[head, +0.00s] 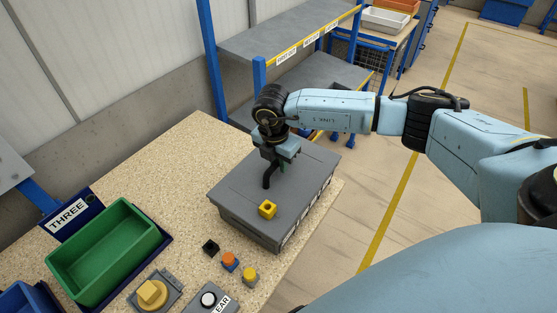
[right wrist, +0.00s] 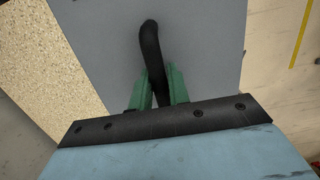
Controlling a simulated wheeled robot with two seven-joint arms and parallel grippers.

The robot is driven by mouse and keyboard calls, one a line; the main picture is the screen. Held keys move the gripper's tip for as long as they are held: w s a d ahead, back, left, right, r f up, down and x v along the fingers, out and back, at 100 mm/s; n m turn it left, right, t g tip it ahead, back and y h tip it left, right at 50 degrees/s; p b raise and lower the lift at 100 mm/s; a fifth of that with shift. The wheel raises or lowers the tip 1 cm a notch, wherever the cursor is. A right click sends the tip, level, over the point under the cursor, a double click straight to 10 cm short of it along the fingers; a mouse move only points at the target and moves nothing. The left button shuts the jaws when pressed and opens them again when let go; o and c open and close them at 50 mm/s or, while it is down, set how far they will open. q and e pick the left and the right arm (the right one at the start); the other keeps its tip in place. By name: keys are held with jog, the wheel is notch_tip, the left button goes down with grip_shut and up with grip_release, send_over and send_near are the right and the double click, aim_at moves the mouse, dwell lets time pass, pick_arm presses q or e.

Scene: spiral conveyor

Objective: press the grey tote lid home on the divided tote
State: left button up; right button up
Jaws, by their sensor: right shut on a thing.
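The grey tote lid (head: 236,187) lies on top of the grey divided tote (head: 246,226), near the bench's right edge. It covers the tote's inside, and I cannot tell whether it is fully seated. My right gripper (head: 274,163) is above the lid, its green fingers shut on a black curved piece (head: 267,181). This piece (right wrist: 152,50) also shows between the fingers (right wrist: 160,92) in the right wrist view, over the grey lid surface (right wrist: 205,45). I cannot tell whether it is fixed to the lid. My left gripper is out of view.
A yellow block (head: 267,210) with a hole sits on the lid. A black block (head: 211,247), an orange-topped piece (head: 230,260) and a yellow-topped piece (head: 250,275) lie in front. A green bin (head: 105,252) stands left. A blue-framed shelf (head: 285,42) is behind.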

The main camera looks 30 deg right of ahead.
jog(key=shift+f, duration=0.1)
jog(key=o, duration=0.9)
jog(key=r, duration=0.4)
jog(key=a+r+b, duration=0.1)
jog(key=r, duration=0.8)
jog(key=shift+s+a+r+b, duration=0.2)
jog(key=shift+s+a+b, duration=0.1)
jog(key=shift+b, duration=0.1)
